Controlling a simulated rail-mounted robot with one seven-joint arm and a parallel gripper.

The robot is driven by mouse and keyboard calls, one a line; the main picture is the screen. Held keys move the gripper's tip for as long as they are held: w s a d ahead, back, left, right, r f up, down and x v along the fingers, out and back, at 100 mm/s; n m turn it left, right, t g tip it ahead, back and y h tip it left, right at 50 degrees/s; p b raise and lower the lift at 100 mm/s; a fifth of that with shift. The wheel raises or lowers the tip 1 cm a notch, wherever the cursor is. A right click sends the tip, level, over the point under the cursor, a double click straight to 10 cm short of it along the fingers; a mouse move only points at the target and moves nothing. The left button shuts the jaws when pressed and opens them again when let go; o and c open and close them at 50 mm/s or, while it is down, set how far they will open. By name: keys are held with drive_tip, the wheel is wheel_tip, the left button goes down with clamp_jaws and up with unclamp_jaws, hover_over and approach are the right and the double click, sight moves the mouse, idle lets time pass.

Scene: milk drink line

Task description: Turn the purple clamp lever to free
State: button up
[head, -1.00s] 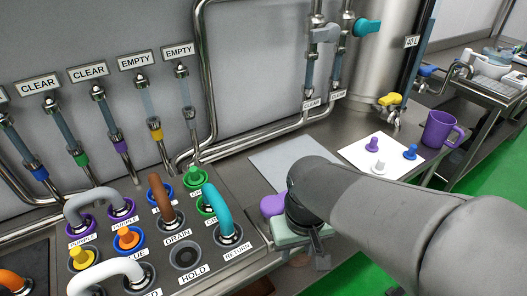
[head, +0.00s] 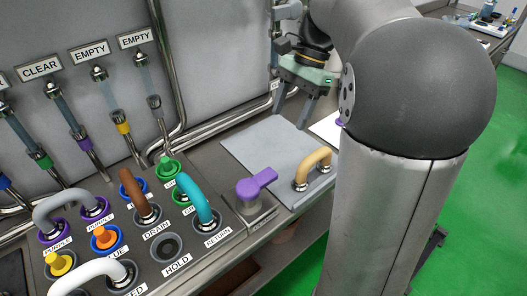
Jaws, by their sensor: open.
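The purple clamp lever (head: 257,185) sits on a small grey base at the right edge of the port panel, left of a tan hose bend. Its handle points to the upper right in the head view. A small label lies at its base, but I cannot read it. My gripper (head: 290,118) is open and empty, fingers pointing down. It is above and beyond the lever, over the back of the grey plate, clearly apart from the lever.
The tan hose bend (head: 313,168) stands on the grey plate (head: 262,145) close to the lever. A teal hose (head: 197,197) arches over the RETURN port to the left. Steel pipes (head: 215,137) run behind the plate. My arm covers the right side.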

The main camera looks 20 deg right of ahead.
sight(266, 175)
drive_tip(key=x, duration=1.6)
drive_tip(key=shift+w+a+f, duration=0.15)
drive_tip(key=shift+a+f, duration=0.05)
drive_tip(key=shift+f, duration=0.15)
clamp_jaws()
